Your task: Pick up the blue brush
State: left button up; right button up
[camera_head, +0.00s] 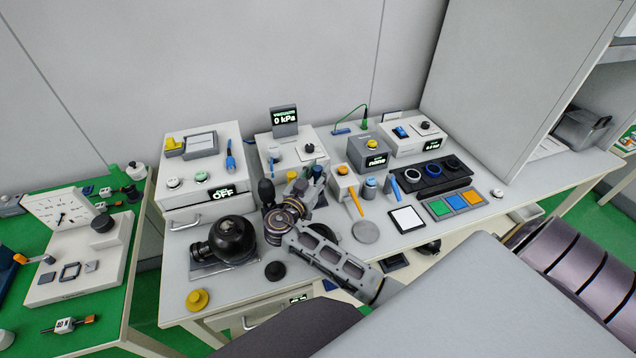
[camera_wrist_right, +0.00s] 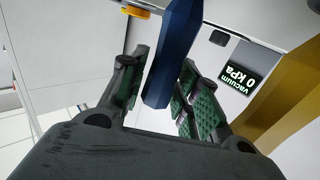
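My right gripper (camera_head: 306,184) is above the workbench, in front of the vacuum unit. In the right wrist view, its two green-padded fingers (camera_wrist_right: 162,92) are apart. A blue faceted handle (camera_wrist_right: 172,50), which looks like the blue brush, comes down from the top between them. It is close to both fingers, and I see no clear grip on it. In the head view, the gripper and crowded parts hide most of what is there. A blue handle (camera_head: 394,187) also leans in a holder farther right; I cannot tell if it is the same one. My left gripper is not in view.
An orange handle (camera_head: 354,203) leans close to the right of my gripper. The vacuum display (camera_head: 285,117) stands behind it. A black round flask-like object (camera_head: 232,238) is to the left. Coloured tiles (camera_head: 457,203) and a white pad (camera_head: 406,219) lie to the right.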

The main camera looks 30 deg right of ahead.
jog(key=c, duration=0.4)
jog(key=shift+r, duration=0.15)
jog(key=shift+c, duration=0.6)
notch_tip(320, 180, up, 9)
jog(key=shift+f+b, duration=0.15)
jog(key=shift+b, duration=0.2)
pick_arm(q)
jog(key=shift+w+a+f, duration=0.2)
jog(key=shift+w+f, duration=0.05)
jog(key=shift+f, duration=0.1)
pick_arm(e)
jog(key=shift+r, duration=0.55)
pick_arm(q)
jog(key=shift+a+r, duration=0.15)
